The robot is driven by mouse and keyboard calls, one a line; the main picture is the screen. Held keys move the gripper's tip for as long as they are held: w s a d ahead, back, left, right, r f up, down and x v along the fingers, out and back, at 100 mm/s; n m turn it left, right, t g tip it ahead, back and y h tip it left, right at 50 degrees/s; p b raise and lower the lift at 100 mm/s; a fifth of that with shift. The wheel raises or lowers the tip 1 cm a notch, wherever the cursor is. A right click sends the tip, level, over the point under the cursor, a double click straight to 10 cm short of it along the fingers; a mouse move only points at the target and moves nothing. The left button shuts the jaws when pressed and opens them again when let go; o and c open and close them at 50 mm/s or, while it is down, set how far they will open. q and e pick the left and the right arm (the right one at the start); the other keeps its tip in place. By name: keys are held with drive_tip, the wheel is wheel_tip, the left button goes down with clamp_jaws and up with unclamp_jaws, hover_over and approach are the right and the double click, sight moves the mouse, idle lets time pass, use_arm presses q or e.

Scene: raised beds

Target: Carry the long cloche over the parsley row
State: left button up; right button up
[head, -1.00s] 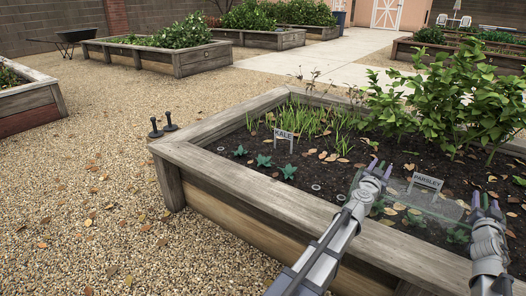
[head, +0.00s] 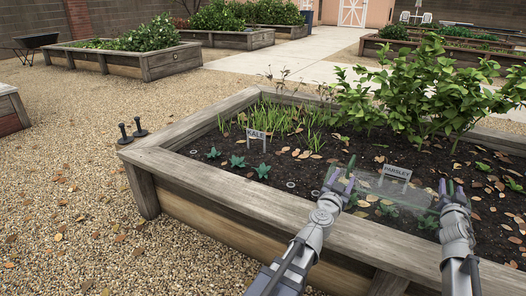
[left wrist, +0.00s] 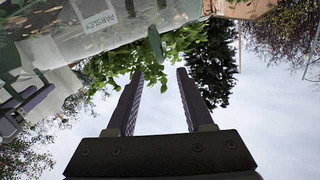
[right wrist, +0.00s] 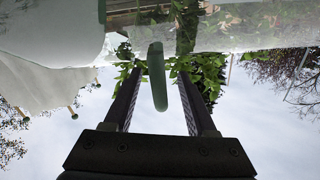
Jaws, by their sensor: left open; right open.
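The long cloche (head: 400,192) is a clear, see-through tunnel spanning between my two grippers, near the PARSLEY sign (head: 396,172) and small green plants (head: 388,210). I cannot tell whether it touches the soil. My left gripper (head: 341,178) is open at its left end; in the left wrist view a green handle (left wrist: 156,44) shows just beyond and between the fingertips. My right gripper (head: 453,190) is open at its right end; in the right wrist view a green handle (right wrist: 157,76) stands between the fingers, with a gap to each. The cloche's outline is faint.
The wooden raised bed (head: 215,192) has a front plank below my arms. A KALE sign (head: 256,134) with seedlings (head: 237,161) stands left, a leafy bush (head: 425,90) behind. Open gravel lies left.

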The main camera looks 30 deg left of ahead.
drive_tip(key=s, duration=1.2)
